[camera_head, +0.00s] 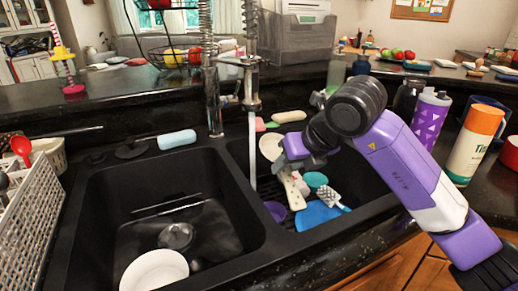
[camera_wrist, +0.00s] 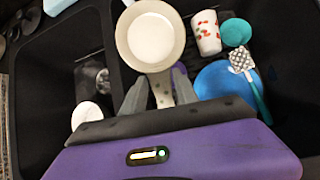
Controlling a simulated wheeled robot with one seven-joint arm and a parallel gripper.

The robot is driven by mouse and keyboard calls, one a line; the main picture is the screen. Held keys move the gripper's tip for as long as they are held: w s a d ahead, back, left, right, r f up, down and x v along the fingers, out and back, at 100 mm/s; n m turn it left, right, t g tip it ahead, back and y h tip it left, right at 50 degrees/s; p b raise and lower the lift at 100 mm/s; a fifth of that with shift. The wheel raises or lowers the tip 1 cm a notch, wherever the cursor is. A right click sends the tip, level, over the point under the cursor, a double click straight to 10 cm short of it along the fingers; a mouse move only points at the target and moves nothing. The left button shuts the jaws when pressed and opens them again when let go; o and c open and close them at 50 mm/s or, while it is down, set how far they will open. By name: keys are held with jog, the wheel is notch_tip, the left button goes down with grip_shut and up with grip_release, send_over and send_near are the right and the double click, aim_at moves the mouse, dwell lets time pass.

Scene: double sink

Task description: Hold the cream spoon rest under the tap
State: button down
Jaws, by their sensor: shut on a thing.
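The cream spoon rest (camera_wrist: 150,36) has a round shallow bowl and a short handle. My gripper (camera_wrist: 160,92) is shut on its handle, with a grey finger on each side in the wrist view. In the head view the spoon rest's bowl (camera_head: 269,147) shows behind my gripper (camera_head: 292,165), over the right basin; part of it is hidden. The tap (camera_head: 251,98) stands at the back of the sink. A thin stream of water falls from it, just left of the bowl in the head view. I cannot see water landing on the spoon rest.
Bottles (camera_head: 474,142) stand on the right counter.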

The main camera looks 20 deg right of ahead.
jog(key=shift+r, duration=0.1)
jog(key=shift+s+d+r+p, duration=0.25)
jog(key=shift+s+r, duration=0.35)
jog(key=shift+s, duration=0.1)
jog(key=shift+s+d+r+p, duration=0.25)
jog(key=shift+s+r, duration=0.35)
jog(key=shift+s, duration=0.15)
jog(key=shift+s+d+r+p, duration=0.2)
jog(key=shift+s+d+r, duration=0.05)
jog(key=shift+s+r, duration=0.4)
jog(key=shift+s, duration=0.3)
jog(key=shift+d, duration=0.1)
